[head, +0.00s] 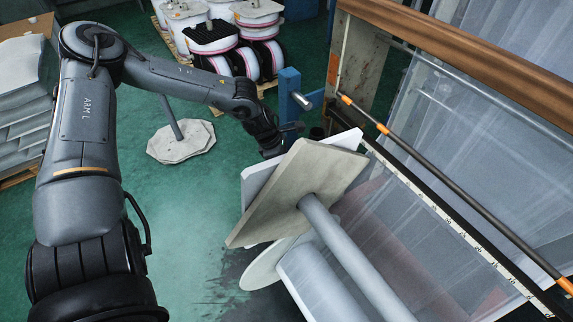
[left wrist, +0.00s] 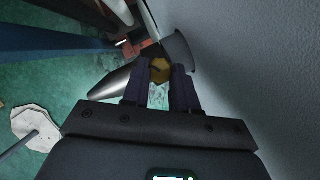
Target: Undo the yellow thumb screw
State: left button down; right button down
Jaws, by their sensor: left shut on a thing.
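In the left wrist view, the yellow thumb screw (left wrist: 159,69) sits between the fingertips of my left gripper (left wrist: 160,78), which is shut on it. A grey cylindrical end piece (left wrist: 180,50) stands just behind the screw, close to a pale flat panel (left wrist: 225,50). In the head view my left gripper (head: 283,145) reaches behind the tilted pale plates, and the screw is hidden there. My right gripper is not in view.
A tilted beige plate (head: 290,190) on a grey roller shaft (head: 345,255) stands right of my left arm. A blue post (head: 290,95) is close behind the gripper. Wrapped rolls (head: 240,55) stand at the back. Green floor (head: 190,210) is open between.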

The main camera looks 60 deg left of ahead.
pick_arm(q)
jog(key=shift+d+n+y, duration=0.1)
jog(key=shift+n+y, duration=0.3)
jog(key=shift+n, duration=0.6)
jog(key=c, duration=0.9)
grip_release()
jog(key=shift+o, duration=0.2)
jog(key=shift+r, duration=0.15)
jog(key=shift+s+r, duration=0.2)
jog(key=shift+r, duration=0.25)
jog(key=v, duration=0.9)
jog(key=shift+s+r+b, duration=0.2)
jog(key=shift+s+b, duration=0.05)
jog(key=shift+b, duration=0.1)
